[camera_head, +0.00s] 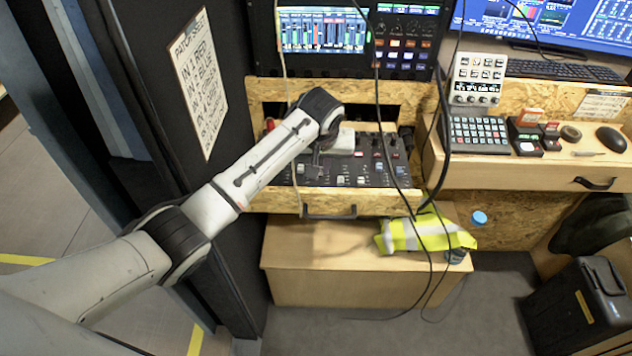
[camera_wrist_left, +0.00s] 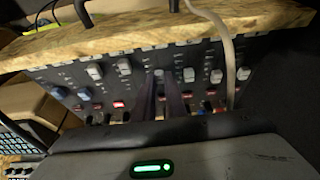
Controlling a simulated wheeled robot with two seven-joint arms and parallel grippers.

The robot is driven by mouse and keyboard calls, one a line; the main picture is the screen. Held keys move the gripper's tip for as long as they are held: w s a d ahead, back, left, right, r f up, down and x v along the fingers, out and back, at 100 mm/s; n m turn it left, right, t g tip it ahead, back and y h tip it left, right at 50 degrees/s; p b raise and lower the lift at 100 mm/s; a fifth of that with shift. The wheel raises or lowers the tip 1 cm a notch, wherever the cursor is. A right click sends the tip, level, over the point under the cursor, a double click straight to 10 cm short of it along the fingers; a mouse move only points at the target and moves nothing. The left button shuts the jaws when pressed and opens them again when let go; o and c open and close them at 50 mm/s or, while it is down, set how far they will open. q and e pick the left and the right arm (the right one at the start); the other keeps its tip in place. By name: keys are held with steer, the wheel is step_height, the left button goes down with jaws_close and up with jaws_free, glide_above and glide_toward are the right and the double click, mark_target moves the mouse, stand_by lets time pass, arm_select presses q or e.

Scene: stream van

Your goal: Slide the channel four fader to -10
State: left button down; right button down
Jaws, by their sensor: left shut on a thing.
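The mixer (camera_head: 380,172) is a dark panel with small knobs and pale fader caps, set in a wooden drawer-like frame. My left arm reaches over it from the left. My left gripper (camera_head: 314,172) points down at the panel's left part. In the left wrist view, the narrow fingers of my left gripper (camera_wrist_left: 165,82) are close together at the fader row, shut on a fader cap that they mostly hide. Other fader caps, one pale cap (camera_wrist_left: 124,66) and another (camera_wrist_left: 189,75), stand on either side. Channel numbers and scale marks are too small to read. My right gripper is out of view.
A pale cable (camera_wrist_left: 225,50) hangs close beside the fingers. Black cables (camera_head: 400,190) cross the mixer's right part. The wooden front edge (camera_head: 270,202) borders the panel. A yellow vest (camera_head: 425,234) lies on the box below.

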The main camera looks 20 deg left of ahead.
arm_select(q)
steer(key=shift+w, duration=0.15)
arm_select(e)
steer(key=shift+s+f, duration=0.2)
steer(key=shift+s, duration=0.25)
arm_select(q)
steer(key=shift+w+a, duration=0.1)
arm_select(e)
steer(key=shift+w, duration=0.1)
arm_select(q)
steer(key=c, duration=1.8)
jaws_free()
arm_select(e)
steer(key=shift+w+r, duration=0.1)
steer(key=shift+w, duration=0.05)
arm_select(q)
steer(key=v, duration=1)
steer(key=shift+r, duration=0.2)
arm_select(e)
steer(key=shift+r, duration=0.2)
